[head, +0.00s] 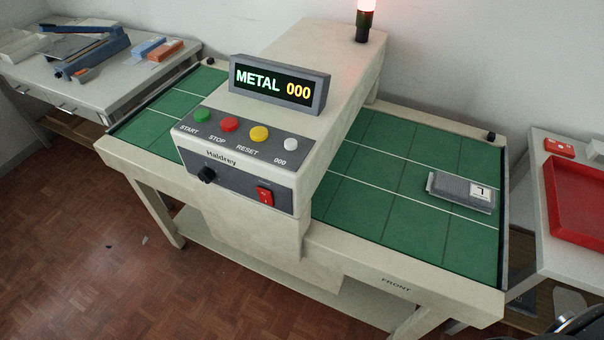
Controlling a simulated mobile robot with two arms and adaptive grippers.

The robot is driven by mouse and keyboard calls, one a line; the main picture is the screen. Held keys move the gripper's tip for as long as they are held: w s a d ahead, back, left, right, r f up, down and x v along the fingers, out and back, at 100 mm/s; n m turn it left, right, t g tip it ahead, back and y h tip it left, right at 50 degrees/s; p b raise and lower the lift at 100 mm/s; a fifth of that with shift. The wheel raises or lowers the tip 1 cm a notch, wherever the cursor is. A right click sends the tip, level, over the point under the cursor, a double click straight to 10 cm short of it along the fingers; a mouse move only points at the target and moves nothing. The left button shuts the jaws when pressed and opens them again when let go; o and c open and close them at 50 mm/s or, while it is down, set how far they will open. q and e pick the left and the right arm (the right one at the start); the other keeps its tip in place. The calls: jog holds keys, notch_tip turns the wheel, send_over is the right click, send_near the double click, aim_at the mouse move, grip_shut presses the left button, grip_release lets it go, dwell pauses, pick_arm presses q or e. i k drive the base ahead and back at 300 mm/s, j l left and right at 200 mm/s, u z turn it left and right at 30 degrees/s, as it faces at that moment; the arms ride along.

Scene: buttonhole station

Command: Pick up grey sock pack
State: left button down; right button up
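The grey sock pack (458,193) lies flat on the green belt at the right end of the detector table. It is a grey, ridged pack with a white label marked with a black figure at its right end. Nothing touches it from above. Neither my left nor my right gripper shows in the head view. Only a dark part of my own body shows in the bottom right corner.
The detector housing (300,130) rises left of the pack, with a display reading METAL 000, buttons and a lit lamp (365,18). A red tray (582,200) sits on the right side table. A left table (100,92) holds tools and boxes. The belt around the pack is clear.

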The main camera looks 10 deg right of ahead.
aim_at(479, 198)
jog(key=z, duration=1.65)
